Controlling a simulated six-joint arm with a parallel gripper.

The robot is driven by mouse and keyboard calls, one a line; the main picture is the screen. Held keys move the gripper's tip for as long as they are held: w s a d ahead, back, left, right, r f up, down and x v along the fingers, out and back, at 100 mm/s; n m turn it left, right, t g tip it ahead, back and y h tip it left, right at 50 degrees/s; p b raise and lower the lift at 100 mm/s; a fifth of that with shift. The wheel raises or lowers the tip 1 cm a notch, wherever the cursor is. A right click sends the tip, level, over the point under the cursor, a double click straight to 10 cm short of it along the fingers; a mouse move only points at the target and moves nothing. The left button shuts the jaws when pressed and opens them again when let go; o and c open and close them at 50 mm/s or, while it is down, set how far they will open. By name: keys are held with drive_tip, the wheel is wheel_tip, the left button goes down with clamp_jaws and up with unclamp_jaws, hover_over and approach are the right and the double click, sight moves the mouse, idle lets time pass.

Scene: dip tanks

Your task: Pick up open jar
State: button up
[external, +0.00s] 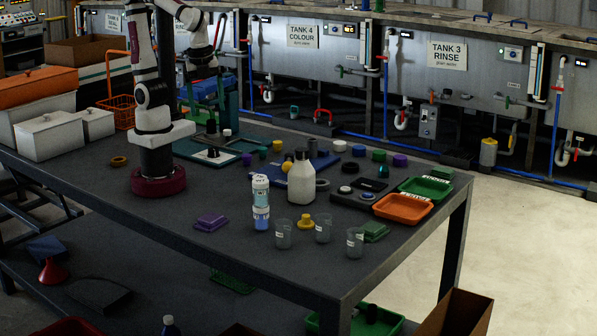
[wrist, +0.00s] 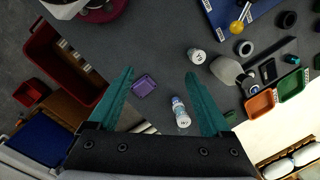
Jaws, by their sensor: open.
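Three clear, open-topped vessels with small white labels stand near the table's front edge in the external view, at left (external: 283,234), middle (external: 323,229) and right (external: 355,243). A white bottle (external: 301,182) with a dark mouth stands behind them; it also shows in the wrist view (wrist: 227,69). A white and blue labelled container (external: 261,218) stands left of the vessels and shows between my fingers in the wrist view (wrist: 181,112). I cannot tell which is the open jar. My gripper (wrist: 160,74) is open and empty, high above the table.
A purple tray (external: 211,222) lies left of the labelled container. Orange (external: 402,208) and green (external: 426,188) trays are at the right end. A yellow piece (external: 306,222) sits among the clear vessels. A white-topped cylinder (wrist: 196,58) stands beyond the labelled container. The left front tabletop is clear.

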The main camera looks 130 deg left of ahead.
drive_tip(key=w+d+r+m, duration=0.1)
drive_tip(key=w+d+m, duration=0.15)
drive_tip(key=w, duration=0.55)
drive_tip(key=w+d+m, duration=0.1)
drive_tip(key=w+m, duration=0.2)
drive_tip(key=w, duration=0.6)
drive_tip(key=m+h, duration=0.2)
drive_tip(key=m, duration=0.5)
hover_over(283, 224)
drive_tip(key=w+d, duration=0.1)
wheel_tip(283, 224, down, 9)
wheel_tip(283, 224, down, 14)
drive_tip(key=shift+d+f, duration=0.1)
drive_tip(key=shift+f, duration=0.1)
clamp_jaws()
